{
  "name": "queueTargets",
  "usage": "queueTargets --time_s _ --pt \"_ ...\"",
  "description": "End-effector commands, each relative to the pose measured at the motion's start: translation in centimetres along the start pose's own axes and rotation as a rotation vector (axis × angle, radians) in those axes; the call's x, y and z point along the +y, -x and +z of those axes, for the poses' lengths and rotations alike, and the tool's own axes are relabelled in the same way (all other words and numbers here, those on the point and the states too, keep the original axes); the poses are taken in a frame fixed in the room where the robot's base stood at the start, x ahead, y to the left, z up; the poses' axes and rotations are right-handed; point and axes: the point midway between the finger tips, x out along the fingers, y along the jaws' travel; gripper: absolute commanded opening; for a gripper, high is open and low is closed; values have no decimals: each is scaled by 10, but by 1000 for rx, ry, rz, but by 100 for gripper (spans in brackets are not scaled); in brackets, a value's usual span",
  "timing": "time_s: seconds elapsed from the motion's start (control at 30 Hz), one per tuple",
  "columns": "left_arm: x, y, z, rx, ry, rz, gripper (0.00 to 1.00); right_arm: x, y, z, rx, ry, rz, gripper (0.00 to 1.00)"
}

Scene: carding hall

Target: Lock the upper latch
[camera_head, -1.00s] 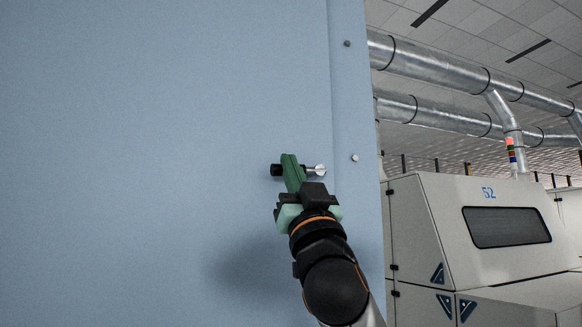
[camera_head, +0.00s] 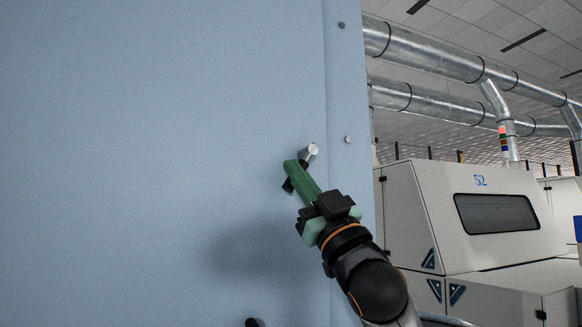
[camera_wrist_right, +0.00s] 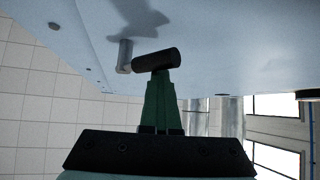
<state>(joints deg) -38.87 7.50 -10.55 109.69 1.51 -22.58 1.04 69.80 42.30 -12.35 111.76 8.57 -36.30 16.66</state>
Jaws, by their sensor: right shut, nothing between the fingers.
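The upper latch shows on the blue panel (camera_head: 180,120), near its right edge. Its silver end (camera_head: 313,150) points up and right, and its black grip (camera_head: 288,187) lies down and left, so it sits at a slant. My right gripper (camera_head: 292,168) has green fingers, shut with nothing between them, and they cover the middle of the latch. In the right wrist view the fingertips (camera_wrist_right: 161,76) are at the black grip (camera_wrist_right: 157,59), seemingly touching it. The silver part (camera_wrist_right: 124,55) is beside it. My left gripper is not in view.
A dark knob (camera_head: 252,322) shows at the bottom edge, lower on the panel. Small bolts (camera_head: 348,139) run along the panel's right strip. A grey machine marked 52 (camera_head: 480,215) and metal ducts (camera_head: 430,50) stand behind at right. The panel's left is bare.

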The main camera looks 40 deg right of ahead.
Motion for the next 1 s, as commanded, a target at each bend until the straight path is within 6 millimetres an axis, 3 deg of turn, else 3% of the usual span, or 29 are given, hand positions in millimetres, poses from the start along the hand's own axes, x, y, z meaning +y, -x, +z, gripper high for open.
queueTargets --time_s 0.03,0.3,0.63,1.0 --pt "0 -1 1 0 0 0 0 3 2 8 -16 1 4 0" --pt "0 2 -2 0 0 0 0 16 8 13 -15 3 6 0" --pt "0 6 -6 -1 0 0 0 28 13 15 -13 99 -99 0" --pt "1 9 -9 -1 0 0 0 36 15 15 -9 94 -90 0"
